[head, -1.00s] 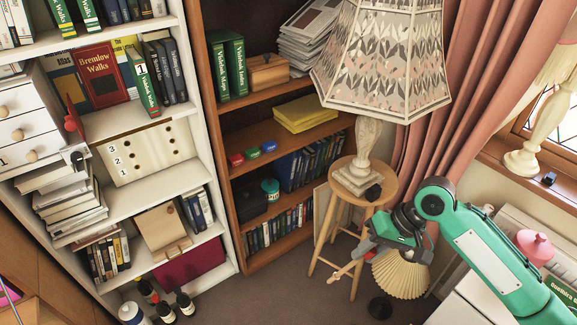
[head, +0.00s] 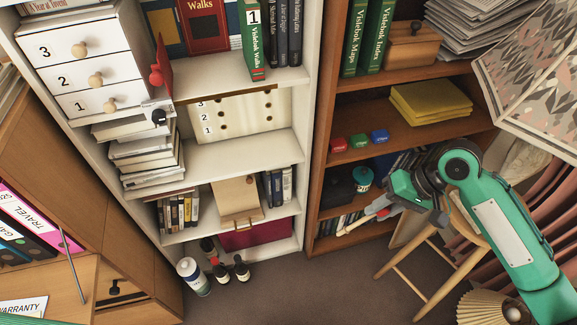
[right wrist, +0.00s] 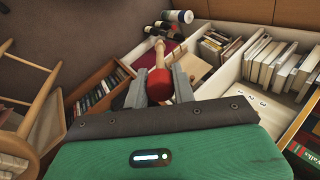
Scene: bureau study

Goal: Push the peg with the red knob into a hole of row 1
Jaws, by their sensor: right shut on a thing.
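The peg with the red knob (right wrist: 160,84) is in my right gripper (right wrist: 158,78), with the jaws around the knob end. Its pale wooden shaft points away from the gripper. In the head view the peg (head: 353,223) sticks out to the left of my right gripper (head: 390,206), in front of the brown bookcase. The cream board with holes (head: 240,128) stands on a white bookcase shelf, left of and apart from the peg. Its rows are marked 3, 2, 1 from top to bottom, row 1 lowest. My left gripper is not in view.
Stacked books (head: 147,160) and white numbered drawers (head: 85,80) stand left of the board. A wooden stool (head: 440,255) and lampshade (head: 530,75) are at the right. Bottles (head: 221,271) stand on the floor.

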